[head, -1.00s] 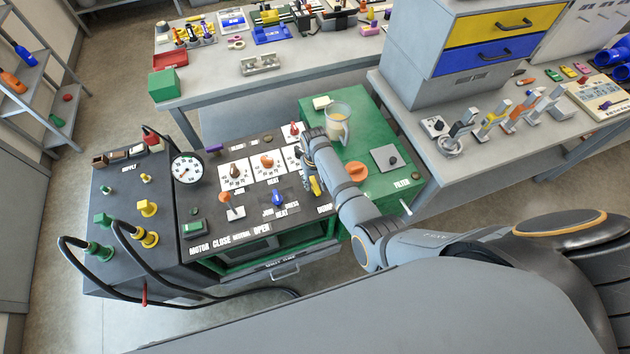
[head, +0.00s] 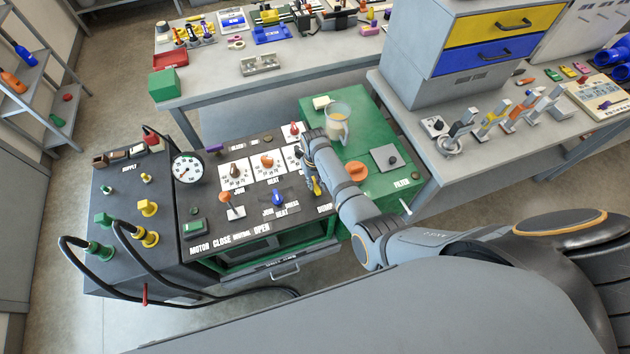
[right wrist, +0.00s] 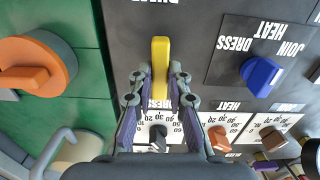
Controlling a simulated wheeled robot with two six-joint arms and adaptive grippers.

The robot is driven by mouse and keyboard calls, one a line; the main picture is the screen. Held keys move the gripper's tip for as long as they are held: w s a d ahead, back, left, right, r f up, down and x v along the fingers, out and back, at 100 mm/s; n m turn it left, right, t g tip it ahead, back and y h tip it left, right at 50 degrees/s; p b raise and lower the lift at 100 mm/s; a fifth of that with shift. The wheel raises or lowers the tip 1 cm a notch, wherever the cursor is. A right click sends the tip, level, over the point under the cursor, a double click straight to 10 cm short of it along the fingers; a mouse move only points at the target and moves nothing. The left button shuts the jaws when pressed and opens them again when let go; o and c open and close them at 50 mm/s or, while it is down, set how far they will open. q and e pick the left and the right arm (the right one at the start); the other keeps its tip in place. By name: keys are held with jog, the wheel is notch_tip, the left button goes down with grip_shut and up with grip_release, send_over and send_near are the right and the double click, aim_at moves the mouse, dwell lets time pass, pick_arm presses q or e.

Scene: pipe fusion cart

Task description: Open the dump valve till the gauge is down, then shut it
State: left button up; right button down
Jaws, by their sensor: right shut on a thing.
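The dump valve's yellow handle (head: 317,187) stands on the dark cart top beside the DUMP label, partly hidden by my right arm in the head view. In the right wrist view the yellow handle (right wrist: 160,62) points away from my wrist, between the fingers of my right gripper (right wrist: 157,76). That gripper is shut on it. The round white gauge (head: 187,168) stands at the left of the control panel. Its dark needle is too small to read surely. My left gripper is not in view.
A blue knob (right wrist: 262,75) and an orange knob (right wrist: 30,65) flank the handle. A clear jug (head: 337,122) stands on the green top behind my right arm. Black hoses (head: 130,268) loop at the cart's left.

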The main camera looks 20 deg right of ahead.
jog(key=n+p, duration=0.2)
jog(key=n, duration=0.1)
jog(key=shift+r, duration=0.15)
jog(key=n+p, duration=0.1)
jog(key=n, duration=0.2)
jog(key=n+p, duration=0.1)
jog(key=n, duration=0.5)
jog(key=shift+w+n, duration=0.1)
jog(key=shift+n, duration=0.2)
jog(key=n, duration=0.4)
jog(key=shift+n, duration=0.4)
jog(key=c, duration=1.3)
grip_release()
